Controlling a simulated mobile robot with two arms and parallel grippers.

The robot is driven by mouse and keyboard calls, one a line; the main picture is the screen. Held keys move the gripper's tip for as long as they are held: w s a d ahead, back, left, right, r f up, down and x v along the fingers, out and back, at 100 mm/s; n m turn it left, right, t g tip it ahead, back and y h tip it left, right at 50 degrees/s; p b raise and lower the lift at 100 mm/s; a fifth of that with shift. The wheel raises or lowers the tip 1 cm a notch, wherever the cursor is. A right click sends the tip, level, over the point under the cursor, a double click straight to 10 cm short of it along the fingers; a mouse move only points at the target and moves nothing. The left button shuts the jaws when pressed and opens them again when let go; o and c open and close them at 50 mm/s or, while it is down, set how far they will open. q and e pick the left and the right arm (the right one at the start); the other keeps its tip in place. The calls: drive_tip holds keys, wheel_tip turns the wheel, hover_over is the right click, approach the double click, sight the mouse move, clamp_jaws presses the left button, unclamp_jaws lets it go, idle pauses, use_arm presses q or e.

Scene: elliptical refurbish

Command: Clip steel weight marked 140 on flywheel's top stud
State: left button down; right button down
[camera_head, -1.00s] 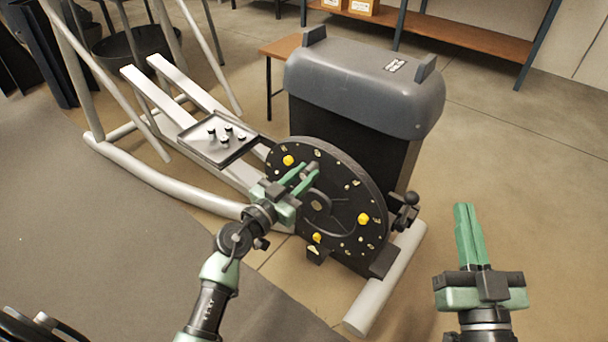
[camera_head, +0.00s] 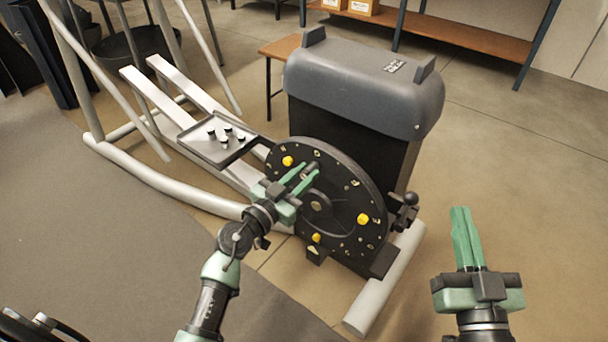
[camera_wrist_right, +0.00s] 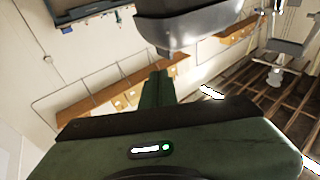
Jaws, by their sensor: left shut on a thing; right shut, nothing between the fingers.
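The black flywheel (camera_head: 342,180) stands upright on the machine's side, with small markings and yellow knobs: one at upper left (camera_head: 288,160), one at right (camera_head: 363,219), one at the bottom (camera_head: 316,238). My left gripper (camera_head: 312,173) is at the upper part of the flywheel's face, shut on a small greyish piece, mostly hidden by the fingers. I cannot read any number on it, nor tell whether it touches a stud. My right gripper (camera_head: 462,212) is shut and empty, right of the machine; its fingers also show in the right wrist view (camera_wrist_right: 158,78).
A grey tray (camera_head: 190,149) with several small weights (camera_head: 226,136) sits left of the flywheel. The grey machine housing (camera_head: 365,85) stands behind it. A black knobbed lever (camera_head: 406,210) is at its right. Floor around my right gripper is clear.

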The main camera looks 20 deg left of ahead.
use_arm(q)
drive_tip(key=shift+w+r, duration=0.1)
drive_tip(key=shift+w, duration=0.15)
use_arm(e)
drive_tip(key=shift+w+d+f+g, duration=0.15)
drive_tip(key=shift+f+g, duration=0.25)
drive_tip(key=shift+f, duration=0.25)
idle(0.4)
use_arm(q)
drive_tip(key=c, duration=1.1)
unclamp_jaws()
drive_tip(key=shift+d, duration=0.1)
drive_tip(key=shift+s, duration=0.1)
drive_tip(key=shift+p+v, duration=1.1)
drive_tip(key=shift+v, duration=2.7)
use_arm(e)
wheel_tip(320, 180, down, 8)
drive_tip(key=s+d+g+h, duration=0.1)
drive_tip(key=g+h, duration=0.1)
drive_tip(key=g, duration=0.3)
drive_tip(key=shift+s+d+f, duration=0.25)
use_arm(q)
drive_tip(key=shift+r, duration=0.1)
